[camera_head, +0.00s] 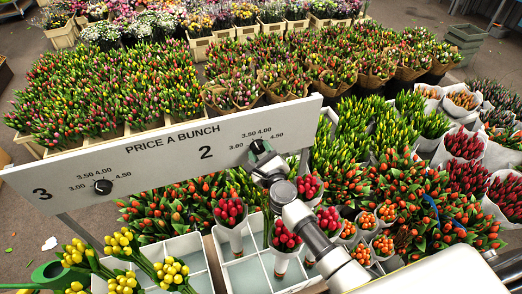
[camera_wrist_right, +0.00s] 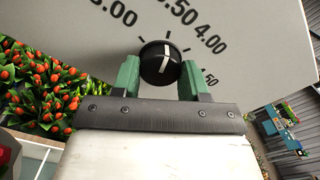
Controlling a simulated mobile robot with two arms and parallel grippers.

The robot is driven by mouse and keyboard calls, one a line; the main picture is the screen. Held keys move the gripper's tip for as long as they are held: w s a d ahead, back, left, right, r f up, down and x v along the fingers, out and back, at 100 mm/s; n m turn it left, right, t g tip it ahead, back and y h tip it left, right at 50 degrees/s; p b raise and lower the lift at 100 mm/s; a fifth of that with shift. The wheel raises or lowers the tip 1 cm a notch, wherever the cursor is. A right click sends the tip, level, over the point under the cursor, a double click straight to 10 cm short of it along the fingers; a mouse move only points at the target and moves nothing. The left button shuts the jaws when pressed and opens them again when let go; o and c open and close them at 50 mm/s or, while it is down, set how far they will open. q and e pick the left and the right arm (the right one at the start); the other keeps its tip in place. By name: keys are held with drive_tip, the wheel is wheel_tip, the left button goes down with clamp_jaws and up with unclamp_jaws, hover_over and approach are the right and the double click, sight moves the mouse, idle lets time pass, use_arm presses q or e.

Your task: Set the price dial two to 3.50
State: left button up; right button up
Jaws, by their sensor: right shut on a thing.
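The white price board (camera_head: 190,144) reads "PRICE A BUNCH". Dial two (camera_head: 258,147), a round black knob, is at its right end beside the number 2, with marks from 3.00 to 4.50 around it. My right gripper (camera_head: 262,160) has its green fingers on either side of this knob and is shut on it. In the right wrist view the knob (camera_wrist_right: 160,63) sits between the gripper's fingertips (camera_wrist_right: 160,78). Its white pointer line runs nearly upright, leaning slightly right, toward the tick near 3.50. My left gripper is out of view.
Another black dial (camera_head: 103,187) is on the board's left part beside the number 3. White divided crates (camera_head: 257,272) with tulip bunches stand below the board. Dense tulips (camera_head: 100,90) fill the space behind it. A green object (camera_head: 46,274) is at the lower left.

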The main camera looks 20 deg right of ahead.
idle(0.3)
drive_tip(key=o, duration=0.9)
drive_tip(key=shift+s, duration=0.1)
drive_tip(key=s, duration=0.9)
drive_tip(key=shift+s+d+f, duration=0.1)
drive_tip(key=shift+s+d, duration=0.05)
drive_tip(key=shift+s, duration=0.7)
